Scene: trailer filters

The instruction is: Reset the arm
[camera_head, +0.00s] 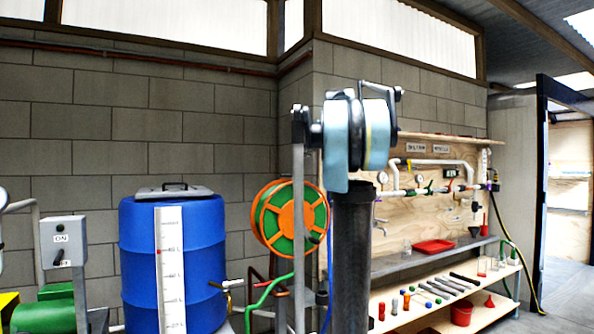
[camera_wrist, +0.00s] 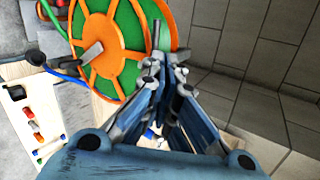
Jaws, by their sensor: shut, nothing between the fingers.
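My gripper (camera_wrist: 165,68) shows in the wrist view with its blue-grey fingers drawn together and nothing held between them. It is shut. Behind the fingers is an orange and green hose reel (camera_wrist: 112,42), which overlaps them in the picture; I cannot tell the gap. In the head view my folded arm stands in the middle, in front of the wall and workbench, and I cannot make out the gripper there. The same hose reel (camera_head: 289,217) is just left of my arm in the head view.
A blue barrel (camera_head: 203,262) with a white level scale stands left. A switch box (camera_head: 65,241) is at far left. To the right, a workbench shelf (camera_head: 390,318) carries tools and coloured fittings, with a red tray (camera_head: 433,246) above. An open doorway is at far right.

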